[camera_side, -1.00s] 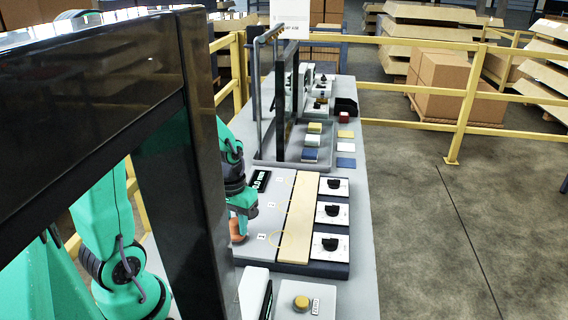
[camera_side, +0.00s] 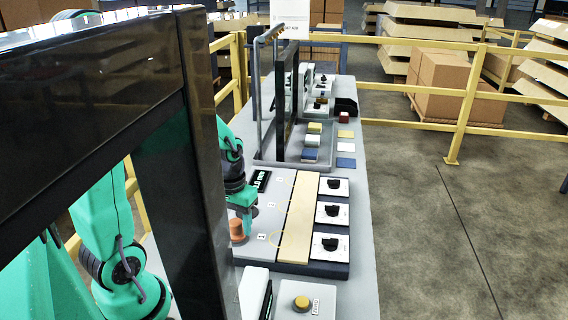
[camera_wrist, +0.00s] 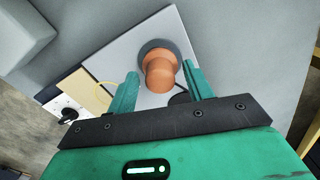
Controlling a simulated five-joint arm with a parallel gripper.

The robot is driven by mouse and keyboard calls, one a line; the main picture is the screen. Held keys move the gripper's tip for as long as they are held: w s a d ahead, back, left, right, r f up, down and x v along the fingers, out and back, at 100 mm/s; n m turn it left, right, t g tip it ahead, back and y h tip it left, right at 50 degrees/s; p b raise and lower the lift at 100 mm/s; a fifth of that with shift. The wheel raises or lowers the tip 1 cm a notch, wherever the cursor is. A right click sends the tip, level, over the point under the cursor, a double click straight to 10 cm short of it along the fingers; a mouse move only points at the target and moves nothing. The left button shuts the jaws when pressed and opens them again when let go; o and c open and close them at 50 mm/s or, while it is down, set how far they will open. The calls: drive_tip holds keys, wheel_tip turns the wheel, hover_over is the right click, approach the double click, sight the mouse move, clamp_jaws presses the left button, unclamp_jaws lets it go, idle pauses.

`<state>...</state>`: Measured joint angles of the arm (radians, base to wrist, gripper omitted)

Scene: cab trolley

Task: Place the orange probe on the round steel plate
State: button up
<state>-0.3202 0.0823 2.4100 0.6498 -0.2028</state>
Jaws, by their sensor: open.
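The orange probe (camera_wrist: 160,75) stands between my two open fingers in the wrist view, with a gap on each side. It also shows in the side view (camera_side: 236,229), left of a green finger. Under the probe is a dark grey round disc (camera_wrist: 178,47), which looks like the round steel plate; the probe appears to rest on it. The disc lies on a light grey panel (camera_wrist: 118,62). My gripper (camera_wrist: 160,70) is open around the probe.
A wooden strip (camera_side: 299,215) and several black knobs on white plates (camera_side: 332,212) lie to the right. A yellow button (camera_side: 301,302) is in front. A grey tray (camera_side: 264,158) with coloured blocks and an upright frame stand behind. A black post (camera_side: 186,190) blocks the left.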

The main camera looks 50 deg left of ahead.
sight(236, 223)
wheel_tip(236, 223, up, 12)
drive_tip(key=shift+f, duration=0.15)
idle(0.5)
drive_tip(key=shift+d, duration=0.1)
idle(0.4)
drive_tip(key=s+d+r+m+t, duration=0.4)
drive_tip(key=d+r+m+t, duration=0.1)
drive_tip(key=d, duration=0.3)
drive_tip(key=shift+s+d+r+m+t, duration=0.3)
drive_tip(key=shift+s+d+r+m, duration=0.1)
drive_tip(key=shift+r+m, duration=0.1)
